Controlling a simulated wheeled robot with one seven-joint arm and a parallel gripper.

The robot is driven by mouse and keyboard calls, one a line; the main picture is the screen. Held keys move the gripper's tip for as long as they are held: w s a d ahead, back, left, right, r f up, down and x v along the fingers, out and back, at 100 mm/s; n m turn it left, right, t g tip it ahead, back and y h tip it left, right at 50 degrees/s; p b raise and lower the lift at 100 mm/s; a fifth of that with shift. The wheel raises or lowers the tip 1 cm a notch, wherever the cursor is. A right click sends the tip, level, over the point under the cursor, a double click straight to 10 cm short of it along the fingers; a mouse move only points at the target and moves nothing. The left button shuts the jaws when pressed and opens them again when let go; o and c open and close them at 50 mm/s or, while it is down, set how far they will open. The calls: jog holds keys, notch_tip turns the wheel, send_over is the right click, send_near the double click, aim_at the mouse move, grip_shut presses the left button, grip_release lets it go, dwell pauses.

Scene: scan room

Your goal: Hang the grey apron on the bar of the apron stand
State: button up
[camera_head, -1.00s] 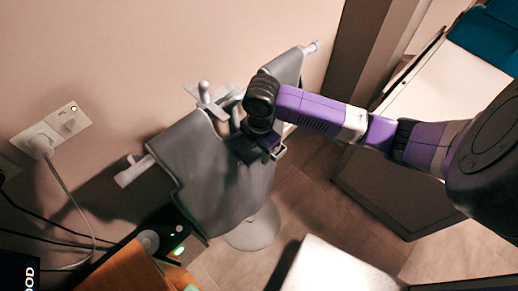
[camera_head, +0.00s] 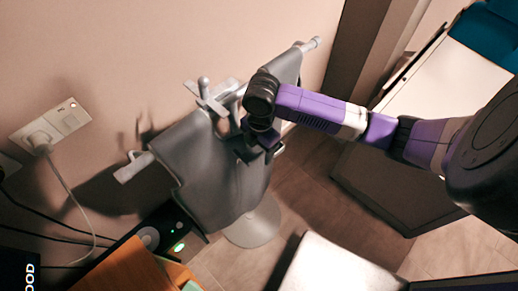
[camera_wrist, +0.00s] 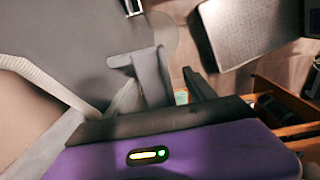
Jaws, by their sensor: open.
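The grey apron (camera_head: 225,175) hangs over the bar (camera_head: 133,168) of the apron stand in the head view, its cloth draping down the front. Both bar ends stick out past the cloth. The stand's round base (camera_head: 253,226) rests on the floor below. My gripper (camera_head: 262,146) is at the apron's upper middle, near the bar. In the wrist view, my gripper (camera_wrist: 160,92) has its fingers apart, with a grey strip (camera_wrist: 149,74) between them. Grey cloth (camera_wrist: 60,35) fills the upper left there. Whether the fingers touch the cloth is hidden.
A wall with a socket plate (camera_head: 52,128) and cables is at the left. A dark box with a green light (camera_head: 178,246) and an orange-brown item (camera_head: 128,270) are at lower left. A pale-topped surface (camera_head: 335,270) is at the bottom. Some floor is clear right of the stand.

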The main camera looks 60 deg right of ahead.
notch_tip(320, 180, up, 8)
jog(key=shift+s+f, duration=0.1)
jog(key=shift+s, duration=0.05)
dwell(0.4)
jog(key=shift+s, duration=0.1)
